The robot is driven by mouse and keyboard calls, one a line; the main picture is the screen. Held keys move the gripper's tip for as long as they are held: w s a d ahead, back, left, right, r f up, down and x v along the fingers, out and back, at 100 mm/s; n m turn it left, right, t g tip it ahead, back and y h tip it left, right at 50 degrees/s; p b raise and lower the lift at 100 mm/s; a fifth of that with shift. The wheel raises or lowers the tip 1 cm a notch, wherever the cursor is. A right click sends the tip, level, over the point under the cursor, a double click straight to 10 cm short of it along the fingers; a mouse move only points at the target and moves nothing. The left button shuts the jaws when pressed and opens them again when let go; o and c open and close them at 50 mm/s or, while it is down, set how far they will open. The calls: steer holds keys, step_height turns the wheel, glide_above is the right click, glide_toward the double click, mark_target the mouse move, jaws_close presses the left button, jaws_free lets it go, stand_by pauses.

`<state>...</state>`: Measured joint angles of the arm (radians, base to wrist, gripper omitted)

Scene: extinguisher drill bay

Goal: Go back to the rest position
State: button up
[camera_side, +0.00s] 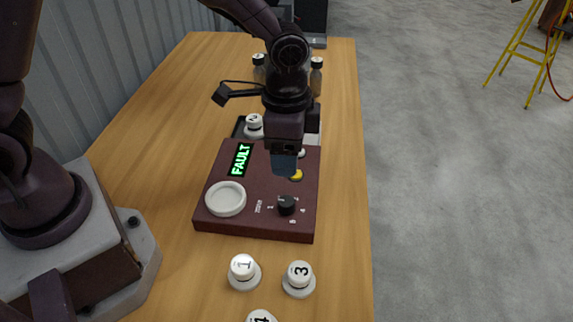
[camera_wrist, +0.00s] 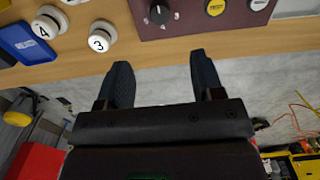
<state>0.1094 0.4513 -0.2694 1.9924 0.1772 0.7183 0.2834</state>
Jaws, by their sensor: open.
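My gripper (camera_side: 284,162) hangs over the right part of the dark red control panel (camera_side: 225,218), near its yellow button (camera_side: 296,175). In the wrist view my gripper (camera_wrist: 162,82) shows two dark fingers spread apart with nothing between them. The panel has a lit green FAULT display (camera_side: 240,160), a round white ring (camera_side: 226,199) and a black knob (camera_side: 287,205). In the side view the fingertips overlap the panel, and I cannot tell their exact height above it.
White numbered pieces 1 (camera_side: 243,271) and 3 (camera_side: 299,278) stand in front of the panel, and piece 2 (camera_side: 254,126) stands behind it. Bottles (camera_side: 316,76) stand farther back. The wooden table (camera_side: 345,230) has a free strip at its right edge.

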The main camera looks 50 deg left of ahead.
steer(key=shift+r, duration=0.2)
steer(key=s+a+r+n+t, duration=0.5)
steer(key=s+a+r+n, duration=0.3)
steer(key=s+a+r, duration=0.4)
steer(key=s+r, duration=0.3)
steer(key=r, duration=0.2)
steer(key=shift+r+n+t, duration=0.3)
steer(key=shift+n, duration=0.1)
steer(key=shift+s+a, duration=0.1)
